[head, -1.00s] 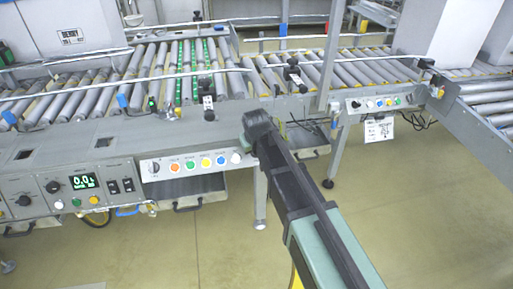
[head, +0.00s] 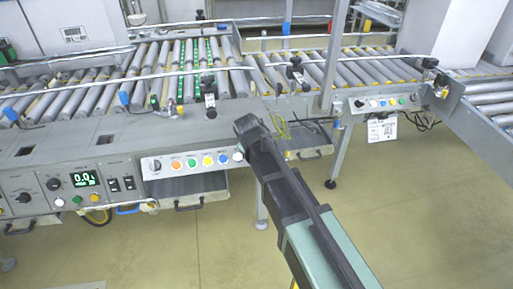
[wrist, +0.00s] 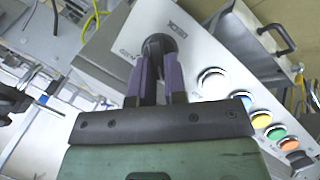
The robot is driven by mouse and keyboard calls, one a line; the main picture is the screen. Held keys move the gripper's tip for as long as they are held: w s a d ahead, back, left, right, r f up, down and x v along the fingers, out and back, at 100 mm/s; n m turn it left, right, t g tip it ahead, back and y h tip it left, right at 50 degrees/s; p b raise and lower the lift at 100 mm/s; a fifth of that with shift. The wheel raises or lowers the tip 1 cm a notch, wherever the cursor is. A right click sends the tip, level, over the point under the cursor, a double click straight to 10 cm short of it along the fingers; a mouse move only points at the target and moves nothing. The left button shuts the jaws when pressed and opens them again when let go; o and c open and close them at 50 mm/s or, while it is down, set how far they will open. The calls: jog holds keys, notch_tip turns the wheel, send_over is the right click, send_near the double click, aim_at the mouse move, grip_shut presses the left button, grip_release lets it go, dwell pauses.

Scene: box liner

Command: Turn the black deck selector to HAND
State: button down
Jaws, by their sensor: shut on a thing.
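The black deck selector (wrist: 160,44) is a round knob at the top of the wrist view, on a pale panel (wrist: 190,40). Upside-down lettering beside it is partly readable. My gripper (wrist: 159,56) has its two purple fingers shut on the knob, one on each side. The fingers hide part of it, and I cannot tell which mark it points to. In the head view my dark wrist (head: 250,128) is at the right end of the button panel (head: 175,174). It hides the selector and fingertips there.
A white button (wrist: 212,83), a yellow button (wrist: 261,119), a green button (wrist: 276,132) and an orange button (wrist: 289,144) run along the panel near my gripper. Another dark selector (head: 155,165) sits at the panel's left end. Roller conveyors (head: 130,75) lie behind; open floor is in front.

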jog(key=c, duration=1.2)
grip_release()
jog(key=shift+f, duration=0.1)
jog(key=shift+o, duration=0.2)
jog(key=p+v, duration=0.9)
jog(key=v, duration=0.1)
jog(key=shift+s+r, duration=0.15)
jog(key=shift+r, duration=0.2)
